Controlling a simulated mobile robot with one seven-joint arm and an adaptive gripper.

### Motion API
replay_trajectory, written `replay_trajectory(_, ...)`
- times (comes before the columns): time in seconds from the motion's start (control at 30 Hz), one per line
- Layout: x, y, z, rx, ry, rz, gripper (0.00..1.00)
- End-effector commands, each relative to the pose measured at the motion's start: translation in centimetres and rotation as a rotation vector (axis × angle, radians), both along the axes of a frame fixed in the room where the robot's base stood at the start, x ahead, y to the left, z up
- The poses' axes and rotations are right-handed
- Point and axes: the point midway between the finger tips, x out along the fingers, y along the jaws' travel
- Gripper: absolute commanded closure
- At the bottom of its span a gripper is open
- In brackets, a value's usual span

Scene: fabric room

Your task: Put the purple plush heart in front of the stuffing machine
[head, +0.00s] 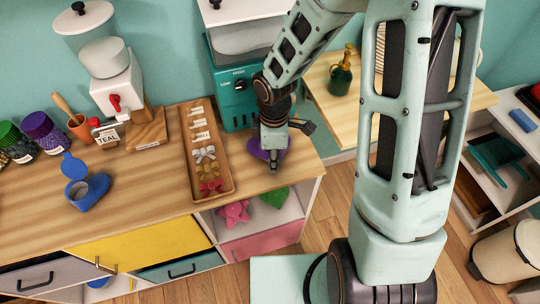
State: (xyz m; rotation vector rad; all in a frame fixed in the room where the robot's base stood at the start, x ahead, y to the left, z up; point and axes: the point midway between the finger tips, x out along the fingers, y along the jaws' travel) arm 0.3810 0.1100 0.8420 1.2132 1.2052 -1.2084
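A purple plush heart (254,150) lies at the right end of the wooden counter, partly hidden behind my gripper. A teal machine (238,100) with a pale hopper stands just behind it and looks like the stuffing machine; my arm covers part of it. My gripper (273,167) points down at the heart, its tips low over or against it. I cannot tell whether the fingers are open or closed on the heart, or whether the heart touches the counter.
A wooden tray (197,193) of bows and tags lies left of the heart. A white machine (118,82) with a red knob stands farther left. A blue heart-shaped container (88,192) sits near the front. The counter's right edge is close to the heart. Bare counter lies left of the tray.

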Motion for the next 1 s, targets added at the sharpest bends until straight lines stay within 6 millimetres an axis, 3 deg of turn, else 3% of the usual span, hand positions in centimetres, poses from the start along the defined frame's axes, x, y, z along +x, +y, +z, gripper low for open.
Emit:
replay_trajectory(0.27,0.0,0.0,-0.4,0.000,0.000,0.000,0.89)
replay_trajectory(0.3,0.0,0.0,-0.3,0.000,0.000,-0.001,0.73)
replay_trajectory(0.43,0.0,0.0,-0.3,0.000,0.000,-0.001,0.59)
replay_trajectory(0.77,0.1,0.0,0.0,0.000,-0.001,0.000,0.58)
replay_trajectory(0.87,0.2,0.0,0.9,0.001,-0.004,-0.001,0.58)
replay_trajectory(1.0,0.2,-0.1,3.5,0.000,-0.006,-0.003,0.58)
